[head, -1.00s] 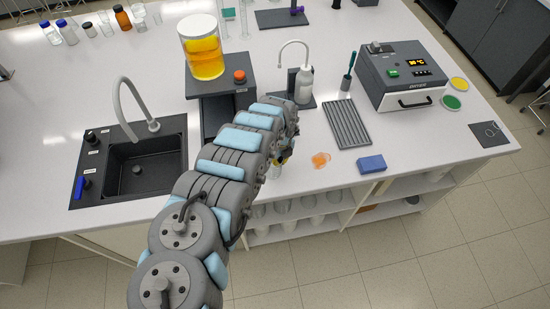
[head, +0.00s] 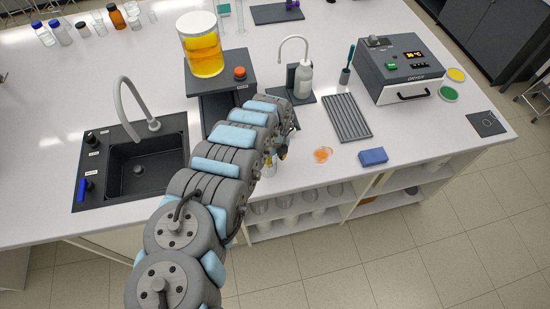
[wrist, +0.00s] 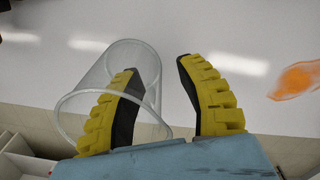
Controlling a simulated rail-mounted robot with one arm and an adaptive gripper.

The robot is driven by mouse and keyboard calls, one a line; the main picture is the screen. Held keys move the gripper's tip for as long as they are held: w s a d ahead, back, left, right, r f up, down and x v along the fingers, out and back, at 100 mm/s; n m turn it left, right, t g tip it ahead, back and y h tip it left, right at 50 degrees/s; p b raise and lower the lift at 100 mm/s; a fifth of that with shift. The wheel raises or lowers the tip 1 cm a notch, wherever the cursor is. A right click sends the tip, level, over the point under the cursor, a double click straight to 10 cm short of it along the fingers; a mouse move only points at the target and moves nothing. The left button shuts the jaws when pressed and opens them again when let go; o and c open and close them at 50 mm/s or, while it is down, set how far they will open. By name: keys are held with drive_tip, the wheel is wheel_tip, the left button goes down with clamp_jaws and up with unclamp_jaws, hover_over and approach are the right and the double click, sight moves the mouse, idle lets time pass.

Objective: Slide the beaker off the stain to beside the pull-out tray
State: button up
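The clear, empty beaker (wrist: 95,75) is on the left in the wrist view. In the head view it is a small clear shape (head: 268,166) near the counter's front edge, partly hidden by my arm. The orange stain (head: 323,155) lies bare to its right and also shows at the right of the wrist view (wrist: 297,80). My gripper (wrist: 158,68) is open, with yellow-padded fingers. Its left finger overlaps the beaker; I cannot tell whether it is inside or seen through the glass.
A blue sponge (head: 373,156) lies right of the stain, below a ribbed dark tray (head: 347,118). A wash bottle (head: 303,82) and a dark stand (head: 238,72) with a yellow-filled vessel (head: 202,50) stand behind. The sink (head: 150,168) is left. The counter's front edge is close.

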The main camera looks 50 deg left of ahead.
sight(275, 158)
drive_tip(key=shift+r, duration=0.15)
drive_tip(key=shift+w+a+r, duration=0.1)
drive_tip(key=shift+a+r, duration=0.05)
drive_tip(key=shift+r, duration=1.45)
wheel_tip(275, 158, up, 9)
drive_tip(key=shift+f, duration=0.2)
